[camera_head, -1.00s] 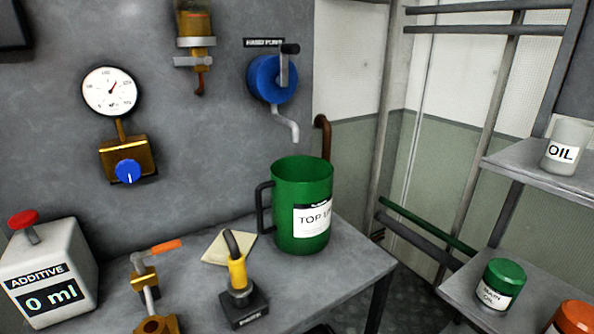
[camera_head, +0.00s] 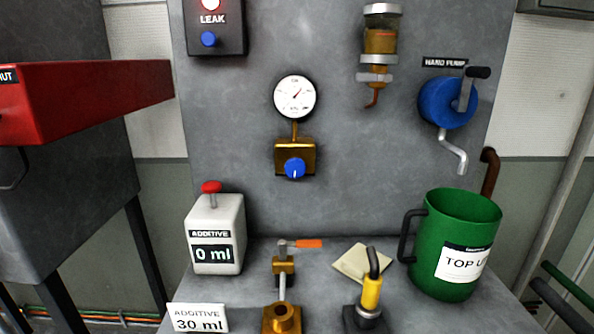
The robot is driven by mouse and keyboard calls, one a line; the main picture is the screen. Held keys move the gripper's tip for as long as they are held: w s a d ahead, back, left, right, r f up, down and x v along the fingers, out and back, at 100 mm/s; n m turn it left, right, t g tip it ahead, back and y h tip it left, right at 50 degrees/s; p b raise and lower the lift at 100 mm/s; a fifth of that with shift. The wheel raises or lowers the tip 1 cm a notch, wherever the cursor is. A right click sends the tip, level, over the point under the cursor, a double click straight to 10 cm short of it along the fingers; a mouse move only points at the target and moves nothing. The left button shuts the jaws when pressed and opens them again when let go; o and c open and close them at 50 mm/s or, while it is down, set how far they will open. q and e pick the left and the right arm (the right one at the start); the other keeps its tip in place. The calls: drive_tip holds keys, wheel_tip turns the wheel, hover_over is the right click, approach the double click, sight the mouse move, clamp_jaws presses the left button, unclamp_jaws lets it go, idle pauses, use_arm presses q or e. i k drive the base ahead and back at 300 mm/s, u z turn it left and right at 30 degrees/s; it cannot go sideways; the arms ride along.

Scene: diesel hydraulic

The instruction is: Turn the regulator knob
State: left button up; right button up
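The regulator is a brass block (camera_head: 283,150) on the grey back panel. Its blue round knob (camera_head: 295,168) faces me and carries a white mark that looks about vertical. A white dial gauge (camera_head: 295,97) sits above it on a short brass pipe, its needle pointing to the upper right. Neither of my grippers shows in the head view, so I cannot see whether they are open or shut.
On the bench (camera_head: 385,250) stand a white additive box (camera_head: 215,225) reading 0 ml, a brass valve with an orange lever (camera_head: 308,244), a yellow-handled tool (camera_head: 371,292) and a green jug (camera_head: 458,225). A blue hand pump (camera_head: 446,103) is at right. A red cabinet (camera_head: 85,100) juts out left.

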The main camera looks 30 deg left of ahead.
sight(295, 168)
drive_tip(key=u, duration=1.45)
drive_tip(key=k, duration=0.6)
drive_tip(key=z, duration=1.6)
